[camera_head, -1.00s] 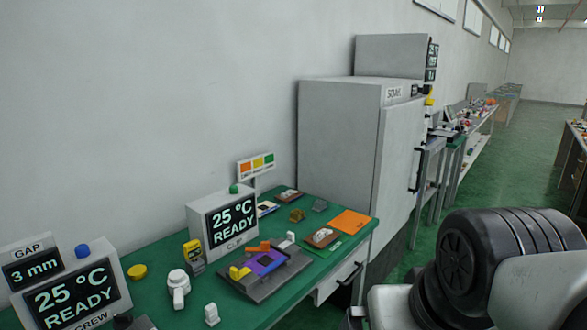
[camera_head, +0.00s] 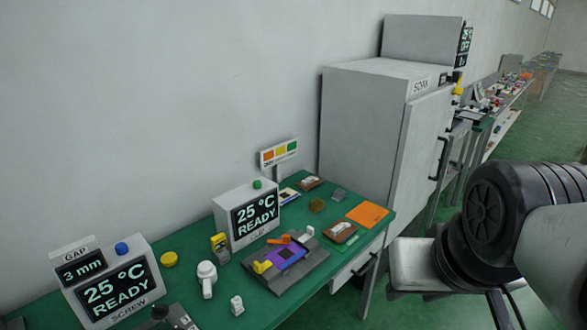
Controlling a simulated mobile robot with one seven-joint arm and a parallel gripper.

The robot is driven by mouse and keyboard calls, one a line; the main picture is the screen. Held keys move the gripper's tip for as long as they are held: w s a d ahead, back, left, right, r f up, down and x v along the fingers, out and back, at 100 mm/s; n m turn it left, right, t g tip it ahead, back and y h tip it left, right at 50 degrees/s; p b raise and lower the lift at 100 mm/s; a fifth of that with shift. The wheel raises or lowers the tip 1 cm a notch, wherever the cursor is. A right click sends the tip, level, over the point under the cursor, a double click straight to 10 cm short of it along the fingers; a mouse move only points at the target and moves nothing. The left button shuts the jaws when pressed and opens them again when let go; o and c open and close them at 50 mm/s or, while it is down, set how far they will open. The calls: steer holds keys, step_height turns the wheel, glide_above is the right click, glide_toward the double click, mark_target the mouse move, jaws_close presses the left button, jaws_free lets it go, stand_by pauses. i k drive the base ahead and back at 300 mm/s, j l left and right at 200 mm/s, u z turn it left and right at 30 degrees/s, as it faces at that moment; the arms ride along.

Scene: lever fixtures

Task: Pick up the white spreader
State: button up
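Two white things on the green bench could be the white spreader, and I cannot tell which is it. One is a small upright white piece (camera_head: 237,305) near the bench's front edge. The other is a larger white piece with a round head and a stem (camera_head: 207,279), just left of it and farther back. Both stand clear of other things. My arm's dark, ribbed link shows at the right, well away from both. My gripper is not in view, so its jaws cannot be seen.
Behind the white pieces stand a yellow device (camera_head: 220,247) and a 25 °C READY display (camera_head: 257,218). A dark fixture (camera_head: 300,273) with purple, orange and yellow parts lies to their right. A SCREW display (camera_head: 112,287) stands left. A tall grey cabinet (camera_head: 362,135) stands past the bench.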

mark_target(236, 302)
steer(key=i+l+u, duration=0.15)
steer(key=i+u, duration=0.3)
steer(key=i, duration=0.3)
steer(key=u, duration=1.2)
